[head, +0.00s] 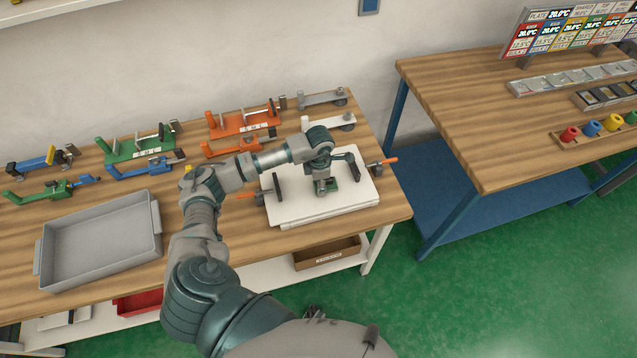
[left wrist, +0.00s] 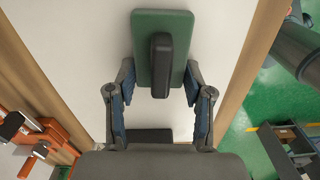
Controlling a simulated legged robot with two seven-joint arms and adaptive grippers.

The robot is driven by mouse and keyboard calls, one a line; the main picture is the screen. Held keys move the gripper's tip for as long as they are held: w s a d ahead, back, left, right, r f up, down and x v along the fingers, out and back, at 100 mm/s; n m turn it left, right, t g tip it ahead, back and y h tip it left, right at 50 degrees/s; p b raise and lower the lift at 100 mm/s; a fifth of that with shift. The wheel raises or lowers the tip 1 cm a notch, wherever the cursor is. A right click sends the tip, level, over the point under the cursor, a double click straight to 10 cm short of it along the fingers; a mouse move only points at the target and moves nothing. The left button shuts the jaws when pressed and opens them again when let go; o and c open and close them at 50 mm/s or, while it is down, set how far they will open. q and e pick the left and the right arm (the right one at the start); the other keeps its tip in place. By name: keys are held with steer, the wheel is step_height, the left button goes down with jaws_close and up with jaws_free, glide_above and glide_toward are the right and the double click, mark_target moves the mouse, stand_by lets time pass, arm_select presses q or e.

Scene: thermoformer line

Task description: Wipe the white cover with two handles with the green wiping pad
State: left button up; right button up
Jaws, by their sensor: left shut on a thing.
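The white cover (head: 300,207) lies flat on the wooden bench, with one dark handle (head: 278,187) at its left and another (head: 355,162) at its right. My left gripper (head: 325,183) is over the middle of the cover, between the handles. It is shut on the green wiping pad (head: 333,186), which is low over the cover; contact is hard to tell. In the left wrist view the pad (left wrist: 144,45) with its black grip (left wrist: 160,65) sits between the two fingers, with the pale cover (left wrist: 75,60) beneath. My right gripper is not in view.
Toggle clamps with orange tips (head: 383,161) flank the cover. A grey tray (head: 152,218) is on the bench's left. Colored clamp fixtures (head: 243,122) line the back. A second bench (head: 480,120) stands right, across a gap.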

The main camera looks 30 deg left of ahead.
arm_select(q)
steer(key=shift+r+p, duration=1.6)
steer(key=shift+r, duration=1.35)
steer(key=shift+r+p, duration=0.85)
steer(key=shift+r, duration=0.7)
steer(key=shift+f, duration=0.1)
